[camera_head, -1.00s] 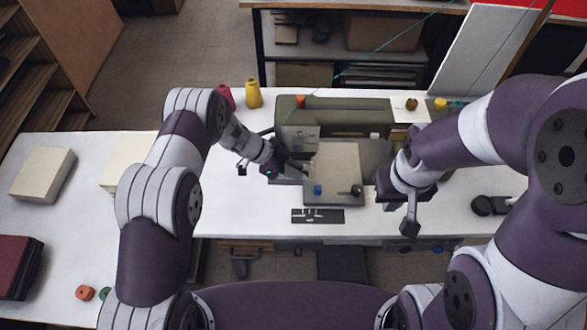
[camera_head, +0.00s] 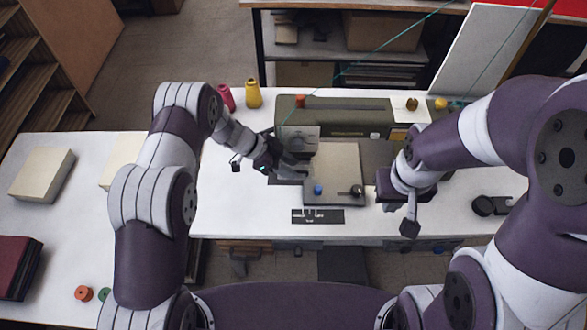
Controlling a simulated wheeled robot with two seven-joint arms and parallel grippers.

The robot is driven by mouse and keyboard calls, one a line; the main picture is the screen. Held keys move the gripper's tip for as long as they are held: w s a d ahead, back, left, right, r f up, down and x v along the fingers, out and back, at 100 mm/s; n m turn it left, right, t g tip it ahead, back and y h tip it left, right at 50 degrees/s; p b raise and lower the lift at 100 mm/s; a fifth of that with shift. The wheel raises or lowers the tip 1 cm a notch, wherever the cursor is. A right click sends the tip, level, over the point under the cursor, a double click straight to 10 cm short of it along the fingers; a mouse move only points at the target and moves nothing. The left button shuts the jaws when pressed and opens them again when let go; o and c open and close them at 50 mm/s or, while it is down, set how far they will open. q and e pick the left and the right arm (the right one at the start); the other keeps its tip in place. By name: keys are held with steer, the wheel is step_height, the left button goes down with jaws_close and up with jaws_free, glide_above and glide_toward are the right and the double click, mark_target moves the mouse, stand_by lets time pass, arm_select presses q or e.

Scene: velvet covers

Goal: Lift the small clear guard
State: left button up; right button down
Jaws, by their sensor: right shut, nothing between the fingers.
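The sewing machine (camera_head: 350,117) stands on the white table, with a grey-beige plate (camera_head: 337,170) in front of it. I cannot make out the small clear guard; the area by the machine's left end is small and partly covered by my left gripper. My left gripper (camera_head: 298,170) is at the left edge of the plate, just below the machine's head (camera_head: 298,139). Its fingers are too small and blurred to tell open from shut. My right gripper (camera_head: 383,188) is shut and empty, right of the plate.
A blue knob (camera_head: 318,190) and a dark round part (camera_head: 357,191) are on the plate. A black marked strip (camera_head: 318,216) lies in front. Pink (camera_head: 226,97) and yellow (camera_head: 253,94) thread cones stand behind left. The table left of the strip is clear.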

arm_select(q)
steer(key=b+v, duration=0.1)
steer(key=v, duration=0.9)
steer(key=shift+a+r+b, duration=0.15)
steer(key=shift+a+b, duration=0.05)
steer(key=shift+b, duration=0.2)
